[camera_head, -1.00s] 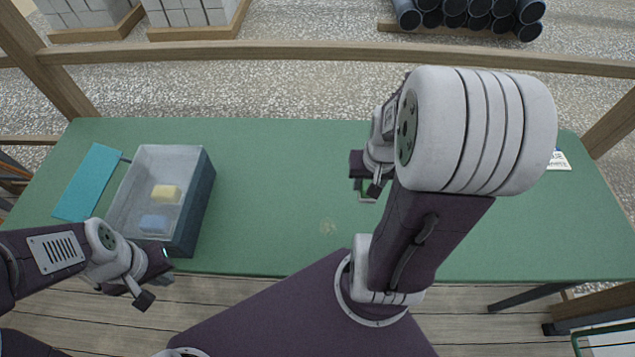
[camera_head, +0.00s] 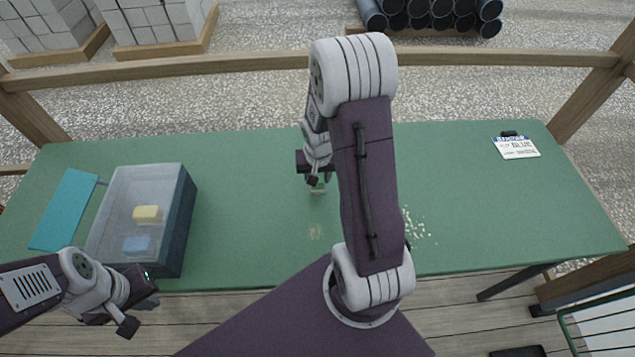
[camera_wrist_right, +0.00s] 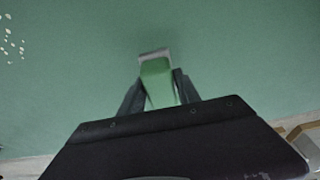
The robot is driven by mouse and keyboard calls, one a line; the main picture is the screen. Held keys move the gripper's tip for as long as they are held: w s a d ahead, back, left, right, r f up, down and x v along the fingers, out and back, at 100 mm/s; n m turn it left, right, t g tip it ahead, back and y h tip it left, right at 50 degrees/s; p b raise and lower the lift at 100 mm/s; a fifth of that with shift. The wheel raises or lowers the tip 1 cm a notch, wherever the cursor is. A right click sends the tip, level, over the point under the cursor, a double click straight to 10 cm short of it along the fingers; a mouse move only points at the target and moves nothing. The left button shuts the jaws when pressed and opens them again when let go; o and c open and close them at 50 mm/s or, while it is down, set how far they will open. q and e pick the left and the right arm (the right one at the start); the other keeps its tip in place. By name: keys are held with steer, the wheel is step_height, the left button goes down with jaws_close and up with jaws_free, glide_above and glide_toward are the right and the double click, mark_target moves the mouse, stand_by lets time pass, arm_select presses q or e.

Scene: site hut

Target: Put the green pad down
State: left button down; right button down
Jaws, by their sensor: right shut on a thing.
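The green pad (camera_wrist_right: 157,82) shows in the right wrist view, held between the two dark fingers of my right gripper (camera_wrist_right: 160,88). It has a pale grey far end. In the head view my right gripper (camera_head: 317,182) is over the middle of the green table (camera_head: 250,225), and the pad (camera_head: 319,189) shows only as a small bit below it. I cannot tell whether the pad touches the table. My left gripper (camera_head: 140,306) is at the table's front edge on the left, near the bin; its finger gap is not clear.
A grey bin (camera_head: 182,230) holds a yellow block (camera_head: 147,213) and a blue block (camera_head: 136,244). A teal panel (camera_head: 64,211) lies left of it. Pale crumbs (camera_head: 416,226) lie right of my right arm. A white printed card (camera_head: 516,146) lies at the back right.

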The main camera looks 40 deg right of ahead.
steer(key=shift+b+x, duration=0.35)
steer(key=shift+x, duration=0.8)
steer(key=shift+s+a+f, duration=0.15)
steer(key=shift+a+f, duration=0.05)
steer(key=shift+f, duration=0.1)
steer(key=shift+f, duration=0.15)
steer(key=c, duration=0.9)
jaws_free()
steer(key=shift+o, duration=0.2)
